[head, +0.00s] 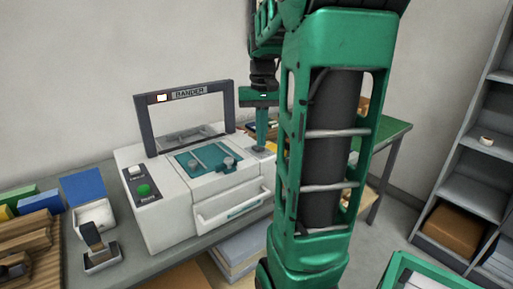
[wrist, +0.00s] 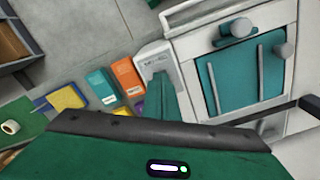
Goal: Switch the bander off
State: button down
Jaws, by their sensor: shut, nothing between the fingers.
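The bander (head: 205,195) is a white machine on the bench with a dark arch labelled BANDER. A lamp on the arch glows whitish with an orange edge. A dark panel at its left front carries a white button (head: 135,171) and a green button (head: 144,190). The wrist view shows its teal top plate and knobs (wrist: 240,75). My gripper (head: 260,146) is shut and empty, pointing down over a light grey block (wrist: 152,55) at the machine's right side. Its fingers partly cover the block, whose small lettering is unreadable. I cannot tell whether they touch.
A small grey stand (head: 100,250) and a white tray (head: 95,215) are left of the bander. Orange and teal boxes (wrist: 128,76) lie near the gripper. A grey shelf (head: 480,170) stands at the right. The arch rises above the machine's top.

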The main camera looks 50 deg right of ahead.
jog(key=shift+f, duration=0.75)
jog(key=shift+s+a+f, duration=0.15)
jog(key=shift+s+f, duration=0.1)
jog(key=shift+f, duration=0.25)
jog(key=shift+w+r, duration=0.15)
jog(key=shift+r, duration=0.2)
jog(key=shift+w+r, duration=0.1)
jog(key=shift+r, duration=3.05)
jog(key=shift+w, duration=0.1)
